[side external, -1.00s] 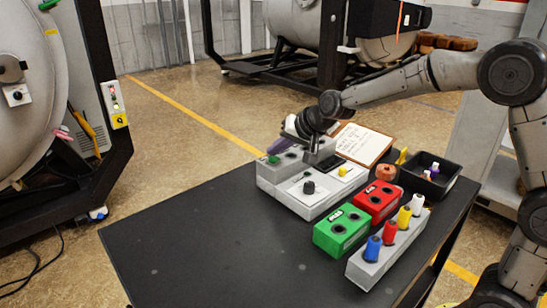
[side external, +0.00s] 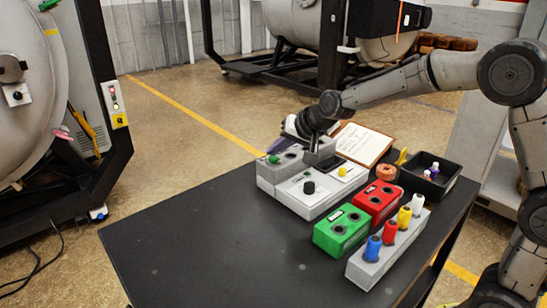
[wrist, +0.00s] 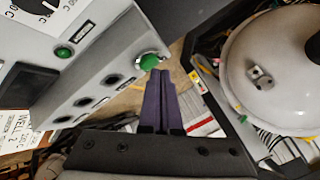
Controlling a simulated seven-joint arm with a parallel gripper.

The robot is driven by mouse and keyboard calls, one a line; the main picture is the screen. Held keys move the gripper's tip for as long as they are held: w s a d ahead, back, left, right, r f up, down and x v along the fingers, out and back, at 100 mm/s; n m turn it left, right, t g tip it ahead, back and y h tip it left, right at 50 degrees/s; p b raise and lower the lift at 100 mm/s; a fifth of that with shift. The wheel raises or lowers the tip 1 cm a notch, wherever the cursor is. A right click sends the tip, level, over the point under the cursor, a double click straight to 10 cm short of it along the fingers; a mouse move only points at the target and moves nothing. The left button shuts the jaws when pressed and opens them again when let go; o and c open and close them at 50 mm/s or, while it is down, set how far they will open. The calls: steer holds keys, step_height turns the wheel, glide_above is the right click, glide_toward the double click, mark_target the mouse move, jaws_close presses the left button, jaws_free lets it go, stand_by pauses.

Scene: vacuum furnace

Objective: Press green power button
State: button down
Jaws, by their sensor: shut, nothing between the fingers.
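A grey control box shows in the side view (side external: 268,176) and the wrist view (wrist: 95,95). A domed green button (wrist: 148,62) with a pale rim is at its corner; it also shows in the side view (side external: 273,159). A smaller green button (wrist: 63,52) sits on the neighbouring panel with a dial. My gripper (wrist: 160,72) has purple fingers, shut and empty. In the wrist view the fingertips are right beside the domed button, at its lower right edge. I cannot tell whether they touch it. In the side view my wrist is above the box and mostly hides the fingers.
A panel with a black knob (side external: 309,187) and yellow button adjoins the box. Green (side external: 341,229) and red (side external: 377,201) blocks, a rack of coloured pegs (side external: 370,268) and a black bin (side external: 451,180) stand to the right. The table's left part (side external: 190,235) is bare.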

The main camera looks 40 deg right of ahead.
steer(key=shift+f, duration=0.15)
stand_by(0.3)
steer(key=shift+f, duration=0.35)
steer(key=shift+r, duration=3.4)
steer(key=shift+r, duration=0.1)
